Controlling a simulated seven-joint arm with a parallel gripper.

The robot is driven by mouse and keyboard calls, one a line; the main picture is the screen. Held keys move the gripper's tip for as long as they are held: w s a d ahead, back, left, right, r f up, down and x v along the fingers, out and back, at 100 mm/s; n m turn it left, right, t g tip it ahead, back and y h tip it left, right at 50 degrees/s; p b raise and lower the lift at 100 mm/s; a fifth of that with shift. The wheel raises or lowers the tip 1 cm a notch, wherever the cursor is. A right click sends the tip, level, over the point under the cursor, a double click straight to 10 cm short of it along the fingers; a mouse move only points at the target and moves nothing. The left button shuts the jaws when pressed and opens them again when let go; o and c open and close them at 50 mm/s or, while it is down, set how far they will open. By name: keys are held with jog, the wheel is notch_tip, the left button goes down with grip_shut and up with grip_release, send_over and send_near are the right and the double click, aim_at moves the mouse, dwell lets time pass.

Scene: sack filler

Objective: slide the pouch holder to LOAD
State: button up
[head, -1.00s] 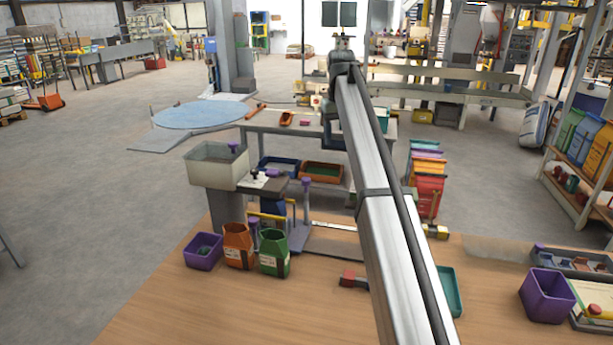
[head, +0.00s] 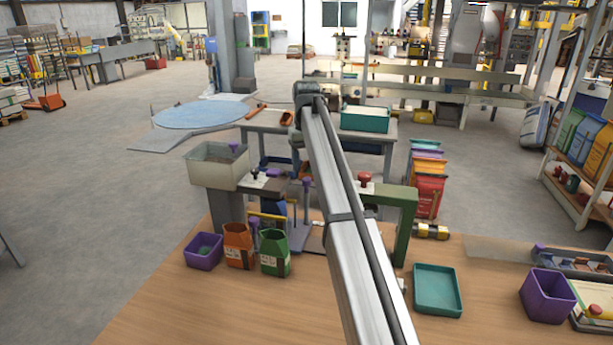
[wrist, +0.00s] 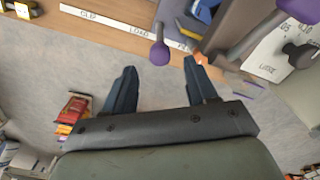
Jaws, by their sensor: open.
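The pouch holder appears to be the blue-grey sled (head: 299,240) with an upright post and purple knob (head: 307,183), left of my arm in the head view. In the wrist view a purple knob on a rod (wrist: 160,53) stands beside a white label strip (wrist: 118,20). The strip reads CLIP, LOAD and a partly hidden word starting with F. The knob is between LOAD and that word. My gripper (wrist: 160,80) is open and empty, with the knob beyond its fingertips, roughly between them in the picture. My arm hides the gripper in the head view.
A grey hopper (head: 216,166) and a purple lever (wrist: 242,46) are near the sled. A green frame (head: 405,226) with a red knob stands to the right. Orange (head: 238,246) and green (head: 274,252) pouches stand in front. A teal tray (head: 437,290) is on the wooden table.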

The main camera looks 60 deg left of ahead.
aim_at(307, 179)
jog(key=shift+f, duration=2.25)
grip_shut()
